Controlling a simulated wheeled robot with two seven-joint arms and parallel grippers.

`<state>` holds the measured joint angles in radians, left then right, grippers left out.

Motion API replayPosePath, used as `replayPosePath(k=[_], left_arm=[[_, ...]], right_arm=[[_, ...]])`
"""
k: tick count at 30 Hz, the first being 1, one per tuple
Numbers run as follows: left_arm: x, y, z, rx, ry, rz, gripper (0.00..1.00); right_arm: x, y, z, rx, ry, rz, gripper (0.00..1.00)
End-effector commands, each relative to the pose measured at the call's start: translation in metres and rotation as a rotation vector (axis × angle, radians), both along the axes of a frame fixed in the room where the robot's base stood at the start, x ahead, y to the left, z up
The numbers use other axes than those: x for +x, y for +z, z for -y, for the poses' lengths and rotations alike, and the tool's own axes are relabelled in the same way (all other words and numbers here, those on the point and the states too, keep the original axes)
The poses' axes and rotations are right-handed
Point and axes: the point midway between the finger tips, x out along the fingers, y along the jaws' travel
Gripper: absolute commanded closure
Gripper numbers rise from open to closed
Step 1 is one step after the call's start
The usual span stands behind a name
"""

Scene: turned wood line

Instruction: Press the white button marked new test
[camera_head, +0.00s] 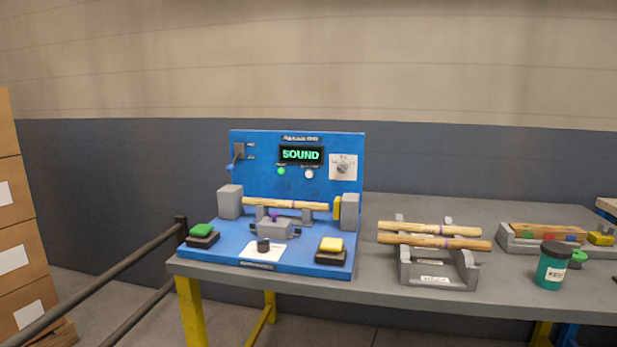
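A blue test machine (220,256) stands on a grey table. Its upright panel has a display (301,155) reading "SOUND" in green. Below the display are a small green light (281,171) and a small round white piece (308,174). The white piece could be the new test button, but any marking is too small to read. A wooden rod (285,204) lies across the machine between two grey blocks. Neither of my grippers is in view.
To the right are a grey rack (437,273) with wooden rods, a teal jar (551,268) and a grey tray (515,241). Dark rails (110,269) and boxes (22,215) stand left.

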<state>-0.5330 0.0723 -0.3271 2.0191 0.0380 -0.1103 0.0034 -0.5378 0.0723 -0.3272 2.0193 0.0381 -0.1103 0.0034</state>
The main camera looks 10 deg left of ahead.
Motion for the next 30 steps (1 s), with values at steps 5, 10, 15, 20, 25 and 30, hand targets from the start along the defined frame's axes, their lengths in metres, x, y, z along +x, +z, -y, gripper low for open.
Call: replayPosePath(k=[5,10,15,20,25,30], left_arm=[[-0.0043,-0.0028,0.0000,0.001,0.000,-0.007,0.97],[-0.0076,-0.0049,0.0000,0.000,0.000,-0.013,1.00],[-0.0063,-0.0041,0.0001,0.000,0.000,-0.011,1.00],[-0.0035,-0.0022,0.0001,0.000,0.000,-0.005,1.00],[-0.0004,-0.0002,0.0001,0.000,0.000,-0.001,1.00],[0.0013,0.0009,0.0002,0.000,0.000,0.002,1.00]], right_arm=[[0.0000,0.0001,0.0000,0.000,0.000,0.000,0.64],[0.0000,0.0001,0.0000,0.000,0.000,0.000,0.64],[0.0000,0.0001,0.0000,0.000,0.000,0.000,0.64],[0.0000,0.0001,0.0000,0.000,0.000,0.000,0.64],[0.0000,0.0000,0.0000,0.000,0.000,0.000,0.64],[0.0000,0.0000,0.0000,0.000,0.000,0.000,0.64]])
